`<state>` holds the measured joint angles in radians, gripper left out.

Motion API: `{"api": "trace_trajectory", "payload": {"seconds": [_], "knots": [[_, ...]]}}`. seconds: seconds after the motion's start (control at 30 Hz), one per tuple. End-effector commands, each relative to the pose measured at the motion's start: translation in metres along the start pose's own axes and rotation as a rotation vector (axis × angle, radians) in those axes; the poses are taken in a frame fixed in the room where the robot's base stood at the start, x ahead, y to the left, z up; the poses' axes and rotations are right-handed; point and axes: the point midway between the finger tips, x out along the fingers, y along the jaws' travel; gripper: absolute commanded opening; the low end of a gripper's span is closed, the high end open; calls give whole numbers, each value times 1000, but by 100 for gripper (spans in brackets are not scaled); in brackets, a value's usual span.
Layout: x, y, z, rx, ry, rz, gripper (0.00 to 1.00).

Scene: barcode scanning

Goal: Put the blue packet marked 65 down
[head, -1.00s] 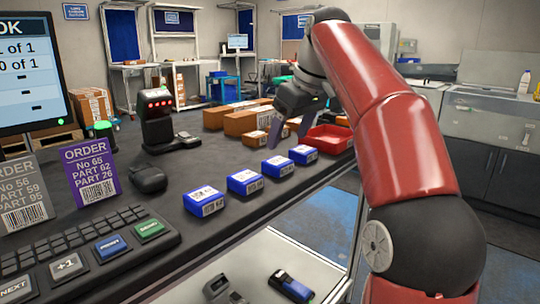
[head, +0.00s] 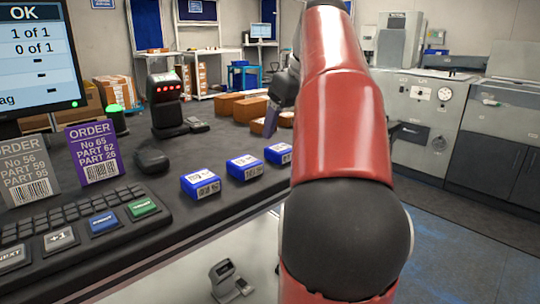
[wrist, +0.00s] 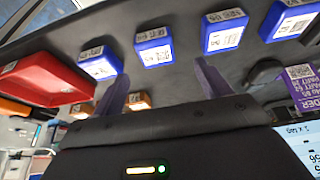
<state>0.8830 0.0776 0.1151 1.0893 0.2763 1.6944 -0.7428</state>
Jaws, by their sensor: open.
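Several blue packets with white labels stand in a row on the dark table. In the head view three show, a near packet (head: 201,184), a middle one (head: 244,167) and a far one (head: 279,153) partly behind my arm. The wrist view shows packets at the tray end (wrist: 100,63), beside it (wrist: 153,46), further right (wrist: 225,31) and at the right (wrist: 291,18). I cannot read which is marked 65. My gripper (wrist: 160,86) is open, with nothing between its fingers, above the table. In the head view my gripper (head: 273,112) is partly hidden by my arm.
A red tray (wrist: 45,78) lies beside the row in the wrist view; my arm hides it in the head view. Brown boxes (head: 250,107) stand behind. A scanner (head: 164,100), order cards (head: 93,155), a mouse (head: 152,160) and a keyboard (head: 60,222) are to the left.

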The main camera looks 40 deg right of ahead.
Motion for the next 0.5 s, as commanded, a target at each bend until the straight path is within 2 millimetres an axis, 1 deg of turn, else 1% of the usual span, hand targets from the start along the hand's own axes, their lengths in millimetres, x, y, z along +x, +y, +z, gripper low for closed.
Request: {"api": "trace_trajectory", "payload": {"seconds": [0.03,0.17,0.3,0.4,0.5], "knots": [[8,0,1,0,-1,-1,76],[24,2,4,1,-1,-1,76],[46,4,6,0,-1,-1,76],[55,4,5,-1,-1,-1,76],[59,4,4,-1,0,0,76]]}}
